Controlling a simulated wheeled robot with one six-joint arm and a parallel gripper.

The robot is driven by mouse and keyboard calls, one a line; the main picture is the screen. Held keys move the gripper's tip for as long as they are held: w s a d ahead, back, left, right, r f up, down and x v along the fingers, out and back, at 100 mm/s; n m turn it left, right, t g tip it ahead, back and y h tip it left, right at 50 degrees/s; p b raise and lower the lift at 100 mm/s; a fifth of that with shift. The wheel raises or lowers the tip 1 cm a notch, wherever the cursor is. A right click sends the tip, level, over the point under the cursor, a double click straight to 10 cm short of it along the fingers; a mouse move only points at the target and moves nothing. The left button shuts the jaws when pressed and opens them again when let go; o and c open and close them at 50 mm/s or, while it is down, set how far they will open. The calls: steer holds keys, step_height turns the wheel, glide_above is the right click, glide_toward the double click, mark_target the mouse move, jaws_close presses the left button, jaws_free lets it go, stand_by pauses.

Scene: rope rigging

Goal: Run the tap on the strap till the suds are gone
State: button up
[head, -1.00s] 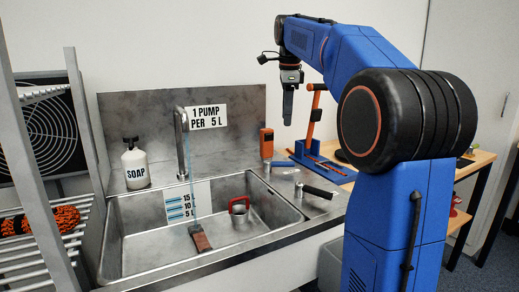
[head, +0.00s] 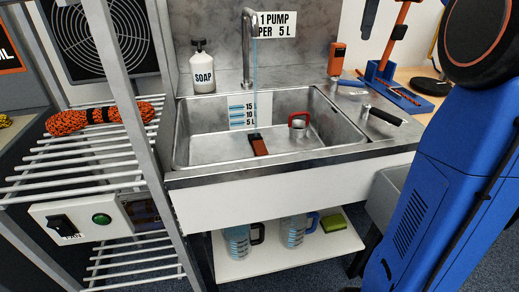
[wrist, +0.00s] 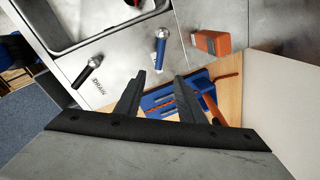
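The tap (head: 247,45) stands behind the sink (head: 190,165), and a thin blue stream (head: 255,100) falls from its spout. The stream lands on or right beside a short brown-orange strap (head: 259,146) on the basin floor. No suds show on it at this size. A blue-handled lever (wrist: 161,46) and a black lever (wrist: 88,69) marked DRAIN sit on the sink's right deck. My gripper (wrist: 162,82) is open and empty above the deck and bench edge, with the blue lever ahead of its fingertips. Only its dark lower end shows at the head view's top edge (head: 369,16).
A red-handled metal piece (head: 299,124) sits in the basin. A soap bottle (head: 202,68) stands at the back left. An orange box (wrist: 211,42) and blue tool stand (wrist: 180,92) are near my gripper. A wire rack (head: 85,150) with coiled orange rope (head: 105,115) is at left.

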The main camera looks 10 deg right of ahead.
mark_target(353, 82)
steer(key=shift+f, duration=0.1)
stand_by(0.4)
steer(key=w+f, duration=0.1)
steer(key=f, duration=0.4)
steer(key=w+d+f, duration=0.1)
steer(key=f, duration=0.5)
steer(key=w+f, duration=0.1)
steer(key=f, duration=0.5)
steer(key=shift+d, duration=0.25)
steer(key=shift+c, duration=0.6)
jaws_close()
